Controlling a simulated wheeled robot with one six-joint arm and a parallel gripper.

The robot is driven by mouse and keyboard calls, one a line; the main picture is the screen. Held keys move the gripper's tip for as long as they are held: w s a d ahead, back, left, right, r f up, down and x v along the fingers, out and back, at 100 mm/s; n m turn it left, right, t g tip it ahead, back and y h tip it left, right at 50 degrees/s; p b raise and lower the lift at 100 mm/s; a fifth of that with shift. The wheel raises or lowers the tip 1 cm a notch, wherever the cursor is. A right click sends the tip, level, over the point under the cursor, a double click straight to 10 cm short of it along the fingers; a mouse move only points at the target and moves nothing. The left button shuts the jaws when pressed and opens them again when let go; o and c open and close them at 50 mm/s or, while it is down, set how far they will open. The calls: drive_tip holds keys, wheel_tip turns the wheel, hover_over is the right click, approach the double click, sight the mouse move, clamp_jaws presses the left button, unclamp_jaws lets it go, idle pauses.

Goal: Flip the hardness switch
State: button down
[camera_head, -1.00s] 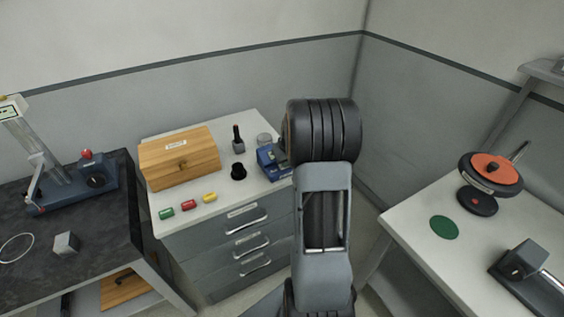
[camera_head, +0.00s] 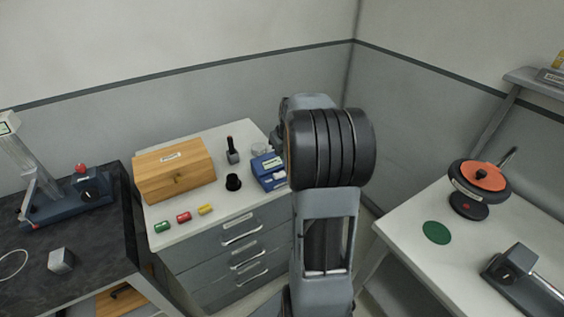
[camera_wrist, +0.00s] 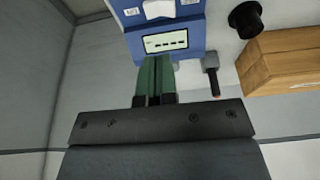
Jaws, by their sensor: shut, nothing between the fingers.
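The blue tester box (camera_head: 268,172) stands at the right end of the drawer cabinet top, partly behind my arm in the head view. In the wrist view the blue box (camera_wrist: 196,42) is at the top, with a lit display (camera_wrist: 166,41) facing me. A white rocker switch (camera_wrist: 158,9) is at the top edge, partly cut off by the frame. My gripper (camera_wrist: 156,62) is shut and empty, with its green fingers just below the display in the picture. I cannot tell whether they touch the box. In the head view my arm hides the fingers.
A wooden box (camera_head: 174,172), a black knob-like piece (camera_head: 233,182), and a dark stamp-like tool (camera_head: 232,152) share the cabinet top. Red, green and yellow small cylinders lie at its front edge. A white bench (camera_head: 410,232) stands at right.

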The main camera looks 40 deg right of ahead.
drive_tip(key=shift+v, duration=2.1)
drive_tip(key=s+a+n, duration=0.1)
drive_tip(key=s+a, duration=0.6)
drive_tip(key=a, duration=0.5)
drive_tip(key=s+a, duration=0.7)
drive_tip(key=a, duration=0.5)
drive_tip(key=shift+f+n+t, duration=0.25)
drive_tip(key=shift+n+t, duration=0.15)
